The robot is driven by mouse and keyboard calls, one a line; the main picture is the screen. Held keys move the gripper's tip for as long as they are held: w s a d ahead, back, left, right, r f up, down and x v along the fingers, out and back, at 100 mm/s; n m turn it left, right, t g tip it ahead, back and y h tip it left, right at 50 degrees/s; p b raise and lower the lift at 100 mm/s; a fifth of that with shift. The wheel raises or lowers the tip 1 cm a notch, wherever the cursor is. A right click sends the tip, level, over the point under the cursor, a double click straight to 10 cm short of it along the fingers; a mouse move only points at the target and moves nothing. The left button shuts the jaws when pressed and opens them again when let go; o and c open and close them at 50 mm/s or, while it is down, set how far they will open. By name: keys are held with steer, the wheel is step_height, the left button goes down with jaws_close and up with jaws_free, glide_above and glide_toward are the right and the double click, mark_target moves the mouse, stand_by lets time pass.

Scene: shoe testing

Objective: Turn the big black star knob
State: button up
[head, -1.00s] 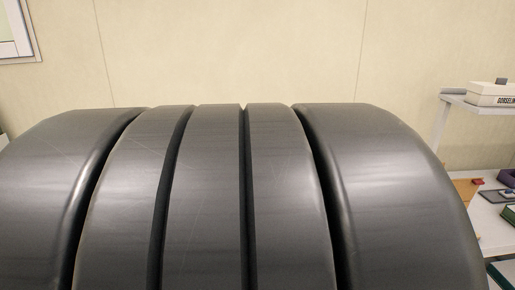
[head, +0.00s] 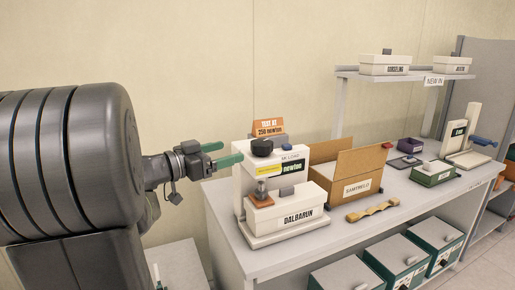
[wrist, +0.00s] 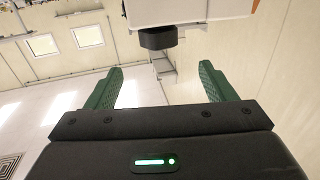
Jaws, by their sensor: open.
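The black knob (head: 262,147) sits on top of the white test machine (head: 240,178) at the near left end of the bench. It also shows in the wrist view (wrist: 158,38) as a dark faceted block against the pale machine, beyond and between my fingertips. Its star shape cannot be made out. My gripper (head: 231,152) has green fingers and points right, toward the knob, from the left side of the machine. In the wrist view my gripper (wrist: 161,68) is open, with nothing between its fingers. The knob looks apart from both fingers.
An open cardboard box (head: 345,175) and a wavy wooden piece (head: 372,210) are to the right on the bench (head: 265,262). A raised shelf (head: 400,74) is behind.

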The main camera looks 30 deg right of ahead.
mark_target(267, 140)
steer(key=d, duration=0.4)
steer(key=d+p, duration=0.1)
steer(key=d, duration=0.4)
steer(key=w+d+p, duration=0.1)
steer(key=d, duration=0.3)
steer(key=shift+w+d, duration=0.1)
steer(key=shift+d, duration=0.2)
steer(key=c, duration=1)
